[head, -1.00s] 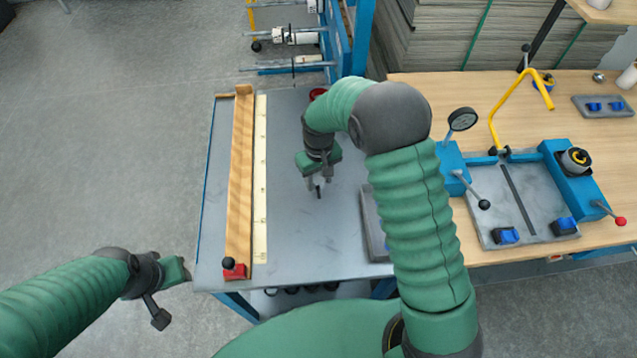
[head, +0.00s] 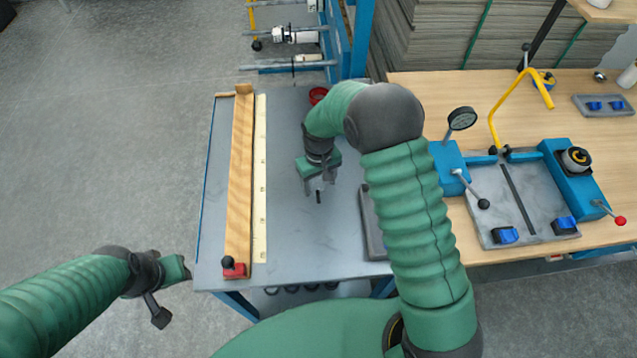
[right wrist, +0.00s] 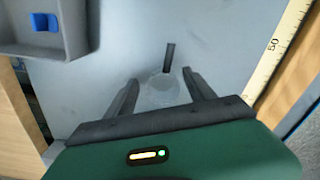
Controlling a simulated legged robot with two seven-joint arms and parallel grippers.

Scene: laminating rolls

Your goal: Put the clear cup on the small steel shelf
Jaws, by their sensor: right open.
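The clear cup (right wrist: 164,90) shows faintly in the right wrist view, between the fingers of my right gripper (right wrist: 162,82). It is see-through, and I cannot tell whether the fingers touch it. In the head view my right gripper (head: 318,190) is open, pointing down low over the grey tabletop; the cup cannot be made out there. A short dark bar (right wrist: 169,56) shows just beyond the cup. My left gripper (head: 162,300) is off the table's near left corner; its opening is unclear. I cannot identify a small steel shelf in these views.
A wooden strip (head: 240,180) and a ruler (head: 260,180) lie along the left of the grey table (head: 290,245). A grey tray (head: 372,235) is right of my right gripper. A blue clamping fixture (head: 575,185) stands on the wooden bench. A roll rack (head: 295,35) is behind.

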